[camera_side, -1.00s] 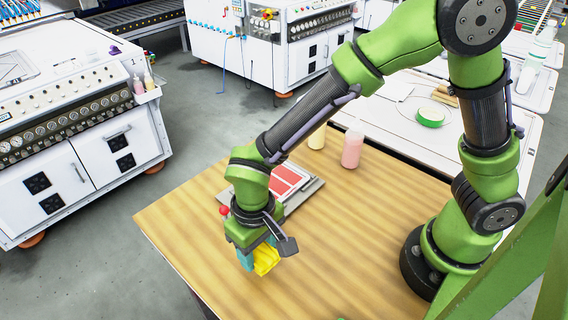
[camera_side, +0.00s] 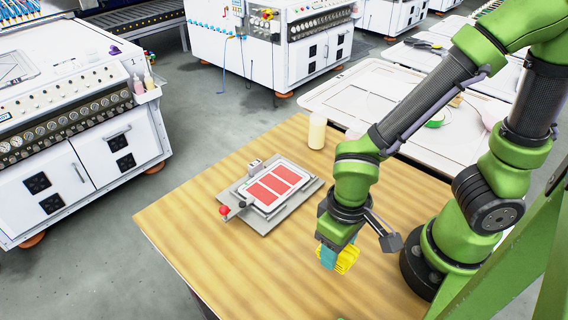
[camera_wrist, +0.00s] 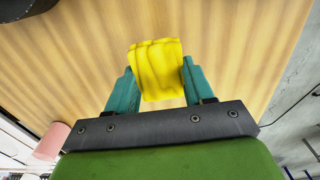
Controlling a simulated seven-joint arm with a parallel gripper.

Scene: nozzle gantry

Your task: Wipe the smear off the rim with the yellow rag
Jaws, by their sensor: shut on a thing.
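The yellow rag (camera_side: 347,260) is folded and held in my gripper (camera_side: 338,256), above the wooden table. In the wrist view the rag (camera_wrist: 155,70) sits between the two teal fingers of my gripper (camera_wrist: 156,88), which are shut on it. A flat plate with a pale frame and three red panels (camera_side: 276,188) lies on a grey base to the left of my gripper, clear of it. A red knob (camera_side: 225,211) is at its left corner. I cannot make out a smear on the rim.
A cream bottle (camera_side: 317,131) stands at the table's back edge. A pink bottle (camera_wrist: 50,142) shows at the left of the wrist view; my arm mostly hides it in the side view. The wooden table (camera_side: 225,270) is bare at the front.

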